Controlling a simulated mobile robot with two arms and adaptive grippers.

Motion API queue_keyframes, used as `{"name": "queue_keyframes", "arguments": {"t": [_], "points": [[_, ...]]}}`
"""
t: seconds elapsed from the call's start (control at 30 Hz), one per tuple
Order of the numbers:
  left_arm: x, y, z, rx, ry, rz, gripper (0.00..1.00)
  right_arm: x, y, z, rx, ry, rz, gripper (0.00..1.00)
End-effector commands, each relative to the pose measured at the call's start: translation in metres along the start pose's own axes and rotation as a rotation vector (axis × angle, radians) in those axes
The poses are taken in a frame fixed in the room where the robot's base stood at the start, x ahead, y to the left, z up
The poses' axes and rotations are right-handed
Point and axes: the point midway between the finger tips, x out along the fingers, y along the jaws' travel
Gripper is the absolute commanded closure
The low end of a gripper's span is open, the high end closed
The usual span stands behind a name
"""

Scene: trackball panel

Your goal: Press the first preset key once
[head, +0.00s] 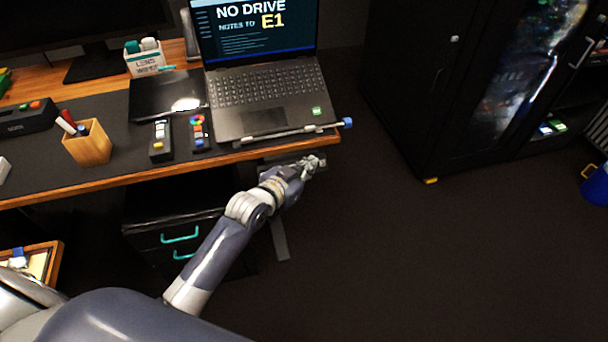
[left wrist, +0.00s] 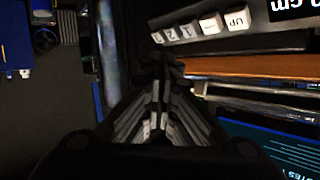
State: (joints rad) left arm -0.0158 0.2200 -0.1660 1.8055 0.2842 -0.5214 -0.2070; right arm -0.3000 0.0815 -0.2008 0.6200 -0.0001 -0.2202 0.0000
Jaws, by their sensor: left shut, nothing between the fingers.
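A dark control panel (left wrist: 215,42) with a row of pale keys shows at the top of the left wrist view. The key at the right end reads UP (left wrist: 237,18). The smaller keys run left from it; one in the middle seems to be marked 1 (left wrist: 188,29), though the labels are blurred. A lit display (left wrist: 293,8) is cut off at the top right. My left gripper (head: 312,164) is shut and empty, just off the desk's front edge. In the left wrist view its fingertips (left wrist: 158,66) are below the key row, seemingly apart from it. My right gripper is out of view.
The wooden desk (head: 120,173) carries a laptop (head: 262,90), two remotes, a pen cup (head: 87,143) and a rod with a blue end (head: 347,123) at its front edge. A drawer unit (head: 165,225) stands under the desk. A black cabinet (head: 420,90) is at right; floor between is clear.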

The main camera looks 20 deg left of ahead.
Motion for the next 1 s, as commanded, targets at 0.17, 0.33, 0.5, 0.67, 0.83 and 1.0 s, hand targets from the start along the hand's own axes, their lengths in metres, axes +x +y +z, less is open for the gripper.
{"name": "queue_keyframes", "arguments": {"t": [0.17,0.33,0.5,0.67,0.83,1.0], "points": [[0.013,-0.009,0.011,0.002,-0.001,0.001,1.00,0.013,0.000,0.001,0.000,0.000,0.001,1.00],[0.018,-0.012,0.013,0.001,-0.001,0.001,1.00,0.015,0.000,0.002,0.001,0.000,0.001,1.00],[0.018,-0.013,0.012,0.000,-0.001,0.001,1.00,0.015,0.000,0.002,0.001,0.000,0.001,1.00],[0.018,-0.013,0.013,0.000,-0.001,0.001,1.00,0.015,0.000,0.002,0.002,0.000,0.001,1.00],[0.018,-0.013,0.013,0.000,-0.001,0.001,1.00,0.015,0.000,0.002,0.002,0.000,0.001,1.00],[0.018,-0.013,0.013,0.000,-0.001,0.001,1.00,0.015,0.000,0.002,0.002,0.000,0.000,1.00]]}}
